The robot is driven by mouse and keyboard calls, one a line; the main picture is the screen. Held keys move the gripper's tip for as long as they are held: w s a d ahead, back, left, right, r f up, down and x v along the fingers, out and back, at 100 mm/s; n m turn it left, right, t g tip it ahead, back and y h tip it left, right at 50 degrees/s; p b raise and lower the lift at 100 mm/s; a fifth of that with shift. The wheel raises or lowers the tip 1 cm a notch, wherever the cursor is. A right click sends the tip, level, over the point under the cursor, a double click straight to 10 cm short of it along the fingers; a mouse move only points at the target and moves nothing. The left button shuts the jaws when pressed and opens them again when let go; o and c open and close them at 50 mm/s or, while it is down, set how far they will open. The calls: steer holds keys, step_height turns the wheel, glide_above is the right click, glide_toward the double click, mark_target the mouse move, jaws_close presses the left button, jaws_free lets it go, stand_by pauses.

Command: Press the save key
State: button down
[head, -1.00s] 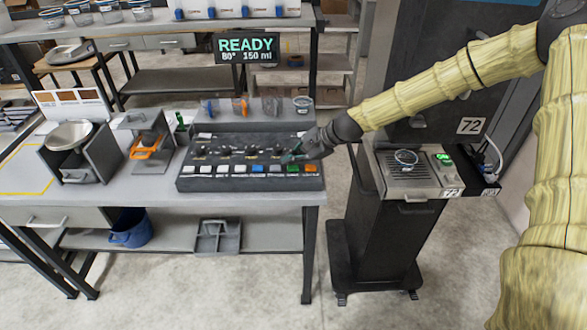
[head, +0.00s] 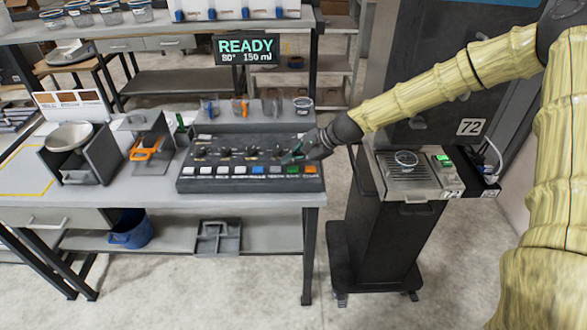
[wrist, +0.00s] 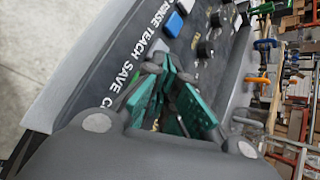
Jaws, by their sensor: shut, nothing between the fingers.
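The dark control panel (head: 186,184) on the bench has a row of coloured keys along its front. The green key (head: 293,169) sits between a grey key and the orange key (head: 311,169) at the right end. In the wrist view the printed SAVE label (wrist: 128,76) follows TEACH; the key beside it is mostly hidden by my fingers. My gripper (head: 291,157) is shut and empty, with teal fingertips pointing down over the panel's right part, just behind the green key. It also shows in the wrist view (wrist: 172,92). I cannot tell whether the fingertips touch the panel.
Several knobs (head: 225,153) stand behind the key row. A blue key (head: 258,169) lies left of the grey one. A sign (head: 246,48) reads READY, 80°, 150 ml. A dark machine (head: 390,230) stands right of the bench, with a floor gap between.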

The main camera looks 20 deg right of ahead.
mark_target(293, 170)
steer(key=shift+f, duration=0.15)
steer(key=shift+f, duration=0.3)
steer(key=shift+f+b, duration=0.45)
steer(key=shift+b, duration=0.1)
stand_by(0.9)
steer(key=shift+r, duration=0.15)
steer(key=shift+r+p, duration=0.65)
steer(key=shift+r, duration=0.1)
steer(key=shift+r+p, duration=1.75)
steer(key=shift+r, duration=0.8)
